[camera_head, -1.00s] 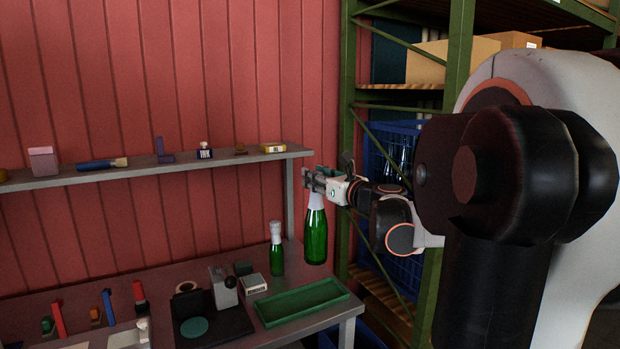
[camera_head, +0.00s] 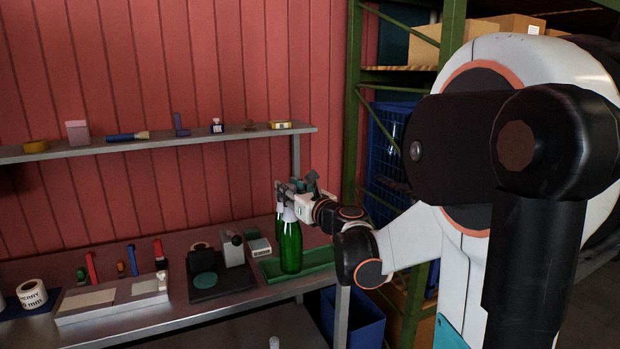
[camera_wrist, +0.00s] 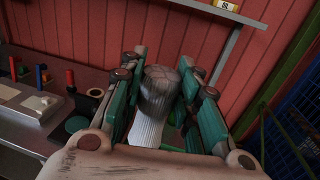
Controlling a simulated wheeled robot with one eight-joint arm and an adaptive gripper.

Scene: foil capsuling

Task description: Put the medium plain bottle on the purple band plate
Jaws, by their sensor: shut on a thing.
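My gripper (camera_head: 287,188) is shut on the neck of a green bottle (camera_head: 290,248) with a pale foil top. The bottle hangs upright in front of the green tray (camera_head: 270,270); I cannot tell its exact height above it. In the wrist view the ribbed pale foil (camera_wrist: 150,112) sits between the green finger pads, and the bottle's body is hidden below. Another green bottle (camera_head: 279,229) stands behind, mostly hidden by the held one. I cannot make out a purple band on any plate.
A black stand (camera_head: 222,285) with a grey device (camera_head: 232,247) is left of the tray. Pale plates (camera_head: 112,300), a label roll (camera_head: 32,294) and small coloured tools lie farther left. A wall shelf (camera_head: 160,145) runs above. A blue bin (camera_head: 352,318) is below right.

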